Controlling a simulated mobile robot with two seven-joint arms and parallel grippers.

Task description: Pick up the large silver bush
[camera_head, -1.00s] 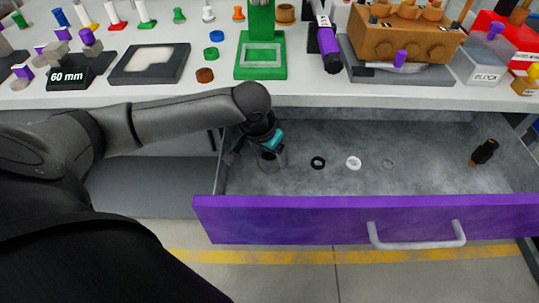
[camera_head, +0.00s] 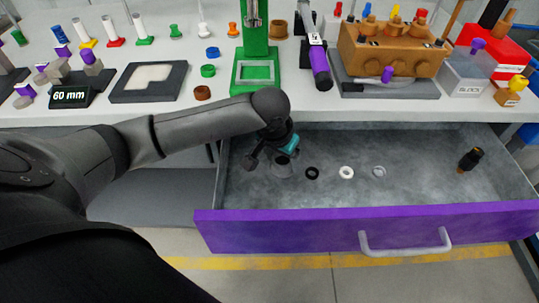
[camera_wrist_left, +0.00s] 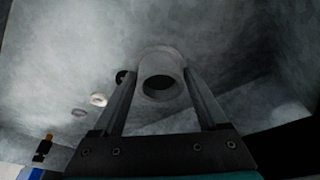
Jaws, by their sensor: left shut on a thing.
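The large silver bush (camera_wrist_left: 161,75) is a grey hollow cylinder between the two fingers of my left gripper (camera_wrist_left: 160,92) in the left wrist view, its dark round opening showing. My left gripper (camera_head: 272,158) is shut on it inside the open drawer, near the drawer's left end. In the head view the bush (camera_head: 283,169) shows just below the fingers, partly hidden by them. I cannot tell how far it is above the drawer floor. My right gripper is not in view.
The drawer has a purple front (camera_head: 300,228). A black ring (camera_head: 312,173), a white ring (camera_head: 346,173), a small silver ring (camera_head: 379,171) and a black-and-brown part (camera_head: 470,160) lie to the right. The crowded worktop (camera_head: 130,110) overhangs behind my arm. The drawer's middle right is clear.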

